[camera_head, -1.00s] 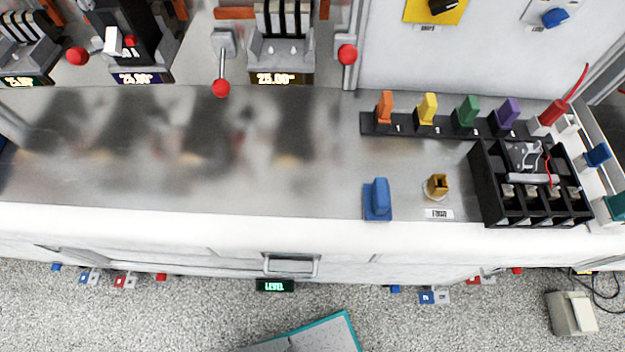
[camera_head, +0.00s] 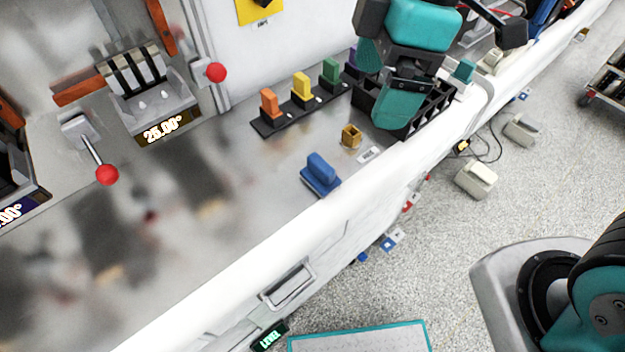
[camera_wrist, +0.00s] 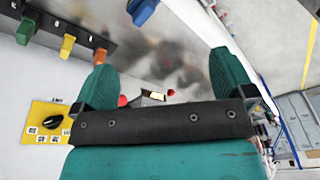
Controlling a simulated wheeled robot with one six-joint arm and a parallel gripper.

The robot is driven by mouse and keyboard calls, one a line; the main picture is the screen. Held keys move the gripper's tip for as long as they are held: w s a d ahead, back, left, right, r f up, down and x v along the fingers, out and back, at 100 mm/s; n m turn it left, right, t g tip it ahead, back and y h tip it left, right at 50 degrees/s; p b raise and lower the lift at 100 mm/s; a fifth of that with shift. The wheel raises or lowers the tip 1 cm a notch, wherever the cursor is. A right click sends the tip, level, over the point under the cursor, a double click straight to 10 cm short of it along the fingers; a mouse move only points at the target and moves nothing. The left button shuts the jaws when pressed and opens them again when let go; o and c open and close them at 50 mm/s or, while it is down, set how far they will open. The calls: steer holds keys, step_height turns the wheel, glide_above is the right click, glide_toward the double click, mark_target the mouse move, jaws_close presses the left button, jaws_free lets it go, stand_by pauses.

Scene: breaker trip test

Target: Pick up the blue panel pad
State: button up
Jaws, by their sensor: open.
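The blue panel pad (camera_head: 320,175) stands on the metal counter (camera_head: 230,230) near its front edge, left of a small brass-coloured socket piece (camera_head: 351,136). A blue piece, which looks like the pad, shows cut off at the top edge of the wrist view (camera_wrist: 143,11). My gripper (camera_wrist: 165,72) is open, with its two teal fingers apart and nothing between them. In the head view my teal arm end is above the black compartment tray (camera_head: 440,108), to the right of the pad and apart from it. Its fingertips are not clear there.
A black rack (camera_head: 304,108) holds orange, yellow, green and purple pieces behind the pad. Red-knobbed levers (camera_head: 107,174) and breaker units (camera_head: 150,95) stand at the left. My arm covers part of the tray. The counter left of the pad is clear.

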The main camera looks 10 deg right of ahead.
mark_target(321, 162)
steer(key=w+a+f+n+h+b, duration=0.1)
steer(key=w+a+f+n, duration=0.35)
steer(key=n, duration=0.25)
steer(key=f, duration=0.3)
steer(key=s+a+f+p, duration=0.1)
steer(key=f, duration=0.6)
steer(key=shift+s+a+f, duration=0.15)
steer(key=shift+s+f, duration=0.05)
steer(key=shift+f, duration=0.2)
steer(key=shift+s+a+f+p, duration=0.1)
steer(key=shift+f+p, duration=0.35)
steer(key=shift+f, duration=0.9)
steer(key=shift+s+f+p, duration=0.1)
steer(key=shift+f+p, duration=0.3)
steer(key=shift+f, duration=0.95)
steer(key=c, duration=1)
